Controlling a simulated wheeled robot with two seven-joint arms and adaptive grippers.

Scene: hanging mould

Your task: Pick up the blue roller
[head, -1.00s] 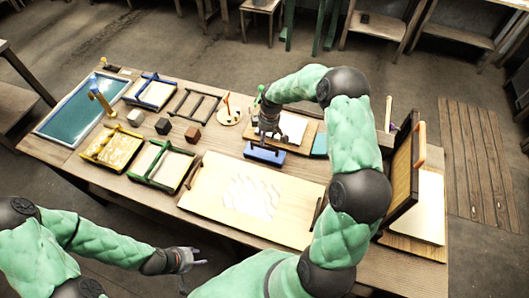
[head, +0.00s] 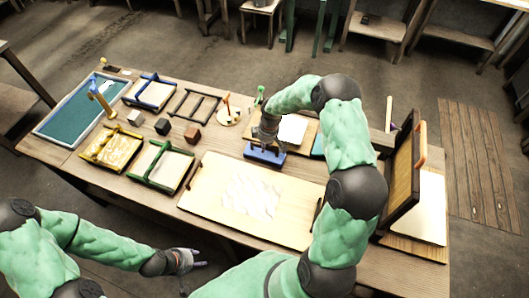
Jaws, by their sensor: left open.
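The blue roller (head: 268,156) sits on the table just behind the large pale board. My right gripper (head: 266,143) points down onto it from above, with its fingers at or around its top. The gripper hides part of the roller, and whether the fingers are closed on it is too small to tell. My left gripper (head: 189,261) is open and empty, low in front of the table's front edge and well away from the roller.
A large pale board (head: 215,200) with white sheets lies in front of the roller. Several coloured frames, small blocks and a teal tray (head: 55,118) fill the left side. An upright framed screen (head: 405,170) stands at the right. A green-handled tool (head: 260,95) stands behind the gripper.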

